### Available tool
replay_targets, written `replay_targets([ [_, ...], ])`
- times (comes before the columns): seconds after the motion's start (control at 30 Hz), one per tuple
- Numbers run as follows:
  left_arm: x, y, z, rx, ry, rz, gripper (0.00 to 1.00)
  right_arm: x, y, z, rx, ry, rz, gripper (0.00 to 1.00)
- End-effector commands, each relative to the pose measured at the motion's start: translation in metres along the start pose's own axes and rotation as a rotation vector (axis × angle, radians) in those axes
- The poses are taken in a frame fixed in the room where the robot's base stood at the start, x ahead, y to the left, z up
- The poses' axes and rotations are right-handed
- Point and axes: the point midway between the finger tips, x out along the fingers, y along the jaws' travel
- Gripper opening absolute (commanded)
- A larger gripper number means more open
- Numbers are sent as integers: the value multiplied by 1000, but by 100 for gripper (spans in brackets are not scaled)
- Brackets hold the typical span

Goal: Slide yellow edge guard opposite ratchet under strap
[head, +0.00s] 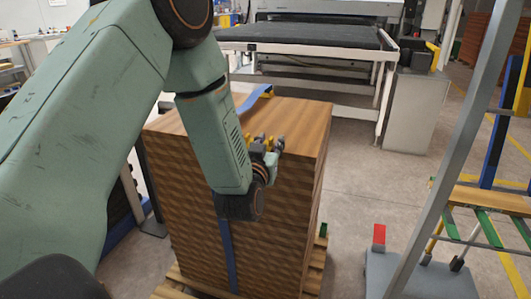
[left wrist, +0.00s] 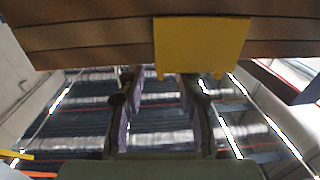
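A stack of brown boards (head: 285,215) stands in front of me. A blue strap (head: 227,255) runs down its near face and shows again on top (head: 252,99), with a small yellow piece (head: 268,91) beside it at the back edge. In the left wrist view a yellow edge guard (left wrist: 203,42) lies against the boards' edge. My left gripper (left wrist: 158,76) is open, its two fingers apart just beneath the guard; one fingertip is near its lower edge, the other off to its left. In the head view my left gripper (head: 268,147) is at the stack's top near edge. I see no ratchet.
The stack rests on a wooden pallet (head: 312,285). A roller machine (head: 310,40) stands behind it. A grey block with a red part (head: 379,234) and a slanted metal post are at the right.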

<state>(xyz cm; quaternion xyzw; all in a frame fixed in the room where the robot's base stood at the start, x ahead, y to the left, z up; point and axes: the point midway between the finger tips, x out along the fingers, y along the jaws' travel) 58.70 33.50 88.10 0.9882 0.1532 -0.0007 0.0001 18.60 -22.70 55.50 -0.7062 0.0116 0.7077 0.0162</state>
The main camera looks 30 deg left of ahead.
Motion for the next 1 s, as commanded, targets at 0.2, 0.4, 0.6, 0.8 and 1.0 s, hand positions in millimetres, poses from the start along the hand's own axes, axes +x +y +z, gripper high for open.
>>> replay_targets([
  [0.2, 17, 0, 0, -1, 0, -1, 34, 4, 0, 0, 0, 0, 0, 0],
  [0.4, 19, 0, 0, 0, -1, 0, 34, 4, 0, 0, 0, 0, 0, 0],
  [0.6, 18, 0, 0, 0, -1, 0, 27, 4, 0, 0, 0, 0, 0, 0],
  [0.8, 18, 0, 0, 0, -1, 0, 10, 4, 0, 0, 0, 0, 0, 0],
  [1.0, 18, 0, 0, 0, -1, 0, 0, 4, 0, 0, 0, 0, 0, 0],
])
